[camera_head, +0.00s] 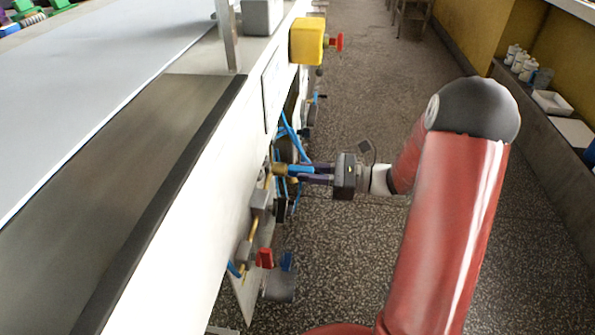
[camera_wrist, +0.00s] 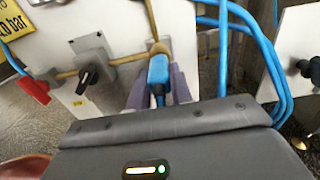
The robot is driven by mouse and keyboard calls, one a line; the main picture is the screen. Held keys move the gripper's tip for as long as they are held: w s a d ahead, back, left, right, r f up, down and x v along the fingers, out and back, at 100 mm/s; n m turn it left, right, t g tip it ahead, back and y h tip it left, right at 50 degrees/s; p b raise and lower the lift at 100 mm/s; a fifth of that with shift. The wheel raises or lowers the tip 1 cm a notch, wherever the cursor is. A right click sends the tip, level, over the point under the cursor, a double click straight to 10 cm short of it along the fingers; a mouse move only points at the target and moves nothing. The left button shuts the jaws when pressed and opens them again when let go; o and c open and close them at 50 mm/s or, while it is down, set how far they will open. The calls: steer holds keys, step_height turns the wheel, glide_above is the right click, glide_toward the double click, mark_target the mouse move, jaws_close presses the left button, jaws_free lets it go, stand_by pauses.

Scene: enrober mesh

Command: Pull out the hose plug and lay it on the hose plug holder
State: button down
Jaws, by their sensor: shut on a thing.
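The hose plug is a blue piece (camera_wrist: 158,73) between my two purple-grey fingers in the wrist view. Its far end meets a brass fitting (camera_wrist: 158,48) on the white panel, and it looks joined to it. My gripper (camera_head: 296,174) is shut on the plug, reaching in from the right at the machine's side in the head view. The plug (camera_head: 300,168) shows there as a small blue piece beside the brass fitting (camera_head: 279,169). I cannot make out which part is the hose plug holder.
Blue hoses (camera_wrist: 262,45) loop right of the plug. A grey valve block (camera_wrist: 92,58) with a black knob and a red handle (camera_wrist: 34,89) are to the left. A yellow box with a red knob (camera_head: 307,41) is farther along the machine. Speckled floor (camera_head: 350,270) is open beside it.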

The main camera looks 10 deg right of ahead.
steer(key=shift+d, duration=0.15)
steer(key=shift+p+v, duration=0.45)
steer(key=shift+v, duration=2.4)
steer(key=w+a+f+b, duration=0.2)
steer(key=a+f+b, duration=0.4)
steer(key=f+b, duration=0.4)
step_height(320, 180, down, 3)
steer(key=shift+r, duration=0.2)
